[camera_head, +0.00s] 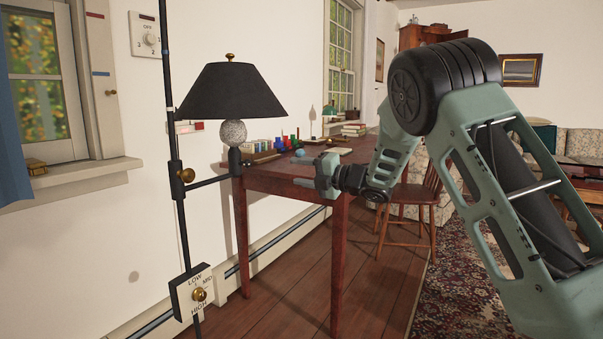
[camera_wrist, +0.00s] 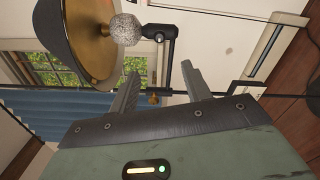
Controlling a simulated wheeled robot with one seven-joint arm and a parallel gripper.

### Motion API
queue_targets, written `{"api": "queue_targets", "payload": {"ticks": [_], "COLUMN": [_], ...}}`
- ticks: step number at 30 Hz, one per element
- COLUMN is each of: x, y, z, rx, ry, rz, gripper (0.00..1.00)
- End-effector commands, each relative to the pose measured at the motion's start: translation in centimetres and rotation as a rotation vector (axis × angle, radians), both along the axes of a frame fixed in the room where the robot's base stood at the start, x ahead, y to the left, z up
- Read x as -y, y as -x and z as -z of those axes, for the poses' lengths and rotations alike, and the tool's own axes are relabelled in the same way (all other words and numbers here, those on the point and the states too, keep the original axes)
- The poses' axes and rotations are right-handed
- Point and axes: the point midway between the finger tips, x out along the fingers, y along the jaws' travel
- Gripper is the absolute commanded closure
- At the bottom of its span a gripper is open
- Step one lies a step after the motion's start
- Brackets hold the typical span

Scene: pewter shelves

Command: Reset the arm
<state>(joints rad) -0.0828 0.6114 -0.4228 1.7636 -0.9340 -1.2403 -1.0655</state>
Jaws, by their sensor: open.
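My arm reaches in from the right of the head view. My gripper (camera_head: 314,179) is at the near edge of the red-brown table, to the right of the floor lamp. In the wrist view my gripper (camera_wrist: 164,88) shows its two grey fingers apart with nothing held between them. The lamp's black shade (camera_head: 231,91) and speckled ball (camera_head: 232,132) are up and left of the gripper in the head view. In the wrist view the shade (camera_wrist: 75,40) and ball (camera_wrist: 125,29) appear beyond the fingers, turned on their side.
The red-brown table (camera_head: 283,184) carries several small coloured items and books (camera_head: 354,129). The black lamp pole (camera_head: 179,230) bears a switch plate (camera_head: 194,290). A wooden chair (camera_head: 424,190) stands right of the table. Wooden floor (camera_head: 285,290) lies open in front.

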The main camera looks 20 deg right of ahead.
Motion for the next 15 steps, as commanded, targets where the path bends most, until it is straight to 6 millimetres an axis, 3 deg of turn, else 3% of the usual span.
{"api": "queue_targets", "payload": {"ticks": [9, 11, 15], "x": [-0.6, -1.4, -5.0], "y": [0.0, 0.1, 1.5], "z": [-0.1, -0.2, 0.6], "rx": [-0.029, -0.073, -0.292], "ry": [-0.031, -0.079, -0.273], "rz": [0.023, 0.060, 0.201], "gripper": [0.52, 0.52, 0.52]}}
